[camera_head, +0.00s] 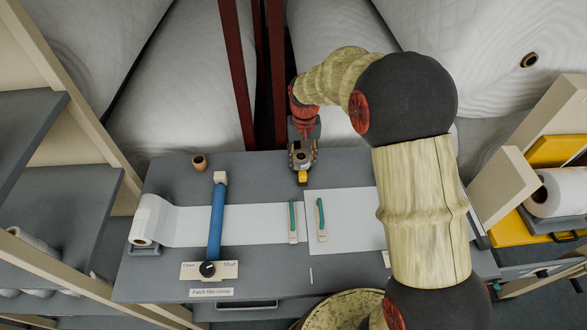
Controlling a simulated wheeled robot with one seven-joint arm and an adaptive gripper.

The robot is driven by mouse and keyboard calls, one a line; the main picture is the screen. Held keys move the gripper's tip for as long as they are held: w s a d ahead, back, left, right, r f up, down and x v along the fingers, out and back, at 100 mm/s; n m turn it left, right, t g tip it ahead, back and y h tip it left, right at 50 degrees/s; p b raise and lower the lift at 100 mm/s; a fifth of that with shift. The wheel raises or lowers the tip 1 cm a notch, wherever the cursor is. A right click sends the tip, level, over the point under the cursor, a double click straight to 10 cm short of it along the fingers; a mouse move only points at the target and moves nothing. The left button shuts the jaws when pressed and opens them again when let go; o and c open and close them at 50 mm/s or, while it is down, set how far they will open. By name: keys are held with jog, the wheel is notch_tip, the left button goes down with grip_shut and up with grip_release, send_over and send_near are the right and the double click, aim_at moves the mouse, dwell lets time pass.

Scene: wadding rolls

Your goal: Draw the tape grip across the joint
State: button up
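Two white sheets lie on the grey table: the left sheet (265,224) runs from a roll (146,222), and the right sheet (345,225) lies beside it. The narrow joint (302,228) between them runs front to back. A green-handled bar (293,222) lies on the left sheet near the joint, and another (321,219) on the right sheet. My gripper (302,160) points down at the table's back, beyond the joint's far end. A small yellow tape grip (302,177) shows just in front of it. The fingers are too small and covered to read.
A blue bar (216,222) crosses the left sheet, with a dial plate (208,270) marked Open and Shut in front. A small brown pot (199,162) stands at the back left. Shelves (60,200) flank the left; a rack with a roll (555,193) stands right. A basket (342,310) is in front.

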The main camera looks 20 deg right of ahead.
aim_at(303, 174)
notch_tip(303, 174, down, 8)
jog(key=shift+s+d+r+b, duration=0.1)
jog(key=shift+s+r+b, duration=0.1)
jog(key=shift+b, duration=0.35)
grip_shut()
dwell(0.3)
dwell(0.5)
